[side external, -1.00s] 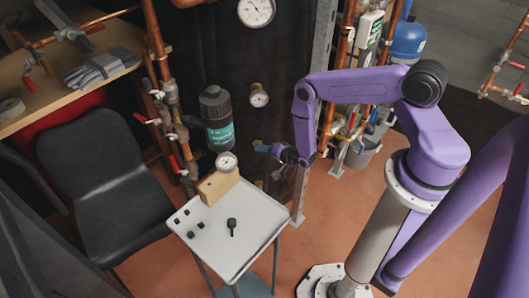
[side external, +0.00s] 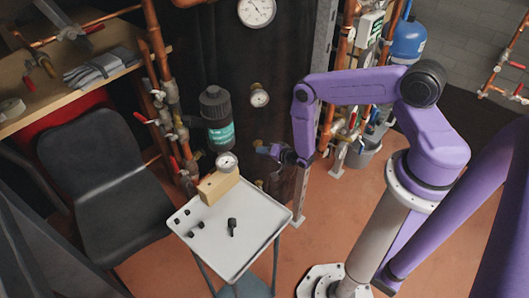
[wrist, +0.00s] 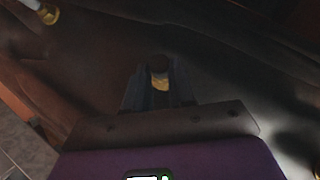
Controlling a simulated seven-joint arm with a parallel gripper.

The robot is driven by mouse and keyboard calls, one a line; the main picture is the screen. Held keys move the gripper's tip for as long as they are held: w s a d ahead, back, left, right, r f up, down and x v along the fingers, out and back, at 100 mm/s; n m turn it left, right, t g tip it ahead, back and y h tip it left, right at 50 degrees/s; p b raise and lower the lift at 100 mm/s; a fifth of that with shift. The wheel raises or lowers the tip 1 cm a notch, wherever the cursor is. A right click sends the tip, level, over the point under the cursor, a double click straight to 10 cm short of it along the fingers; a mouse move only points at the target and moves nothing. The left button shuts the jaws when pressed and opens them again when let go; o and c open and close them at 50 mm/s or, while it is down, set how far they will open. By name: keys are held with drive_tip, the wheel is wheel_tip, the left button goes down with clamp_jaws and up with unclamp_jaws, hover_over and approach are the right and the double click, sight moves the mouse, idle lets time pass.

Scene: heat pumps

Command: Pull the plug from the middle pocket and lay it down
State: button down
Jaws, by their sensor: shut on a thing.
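My gripper (side external: 262,150) is at the dark upright panel, pointing left toward it, just below a round gauge. In the wrist view, its fingers (wrist: 159,88) are shut on a small plug (wrist: 160,82) with a dark round end and a brass-coloured band. The fingers hide the plug's sides. I cannot tell whether the plug is still seated in the middle pocket; the pocket itself is hidden behind the gripper. A lower brass fitting (side external: 259,184) shows on the panel below the gripper.
A light tray table (side external: 262,222) stands below, with a wooden block (side external: 218,187) bearing a gauge, several small black parts, and a black handled piece (side external: 232,226). Much of its right side is clear. A round gauge (side external: 259,98) and a dark canister (side external: 215,108) are close by.

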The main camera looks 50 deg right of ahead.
drive_tip(key=shift+s+a, duration=0.25)
drive_tip(key=shift+s, duration=0.1)
drive_tip(key=shift+s+a, duration=0.15)
drive_tip(key=shift+s+a, duration=0.25)
drive_tip(key=shift+s, duration=0.1)
drive_tip(key=shift+s+a, duration=0.1)
idle(0.4)
drive_tip(key=shift+s+a, duration=0.45)
drive_tip(key=shift+s, duration=0.15)
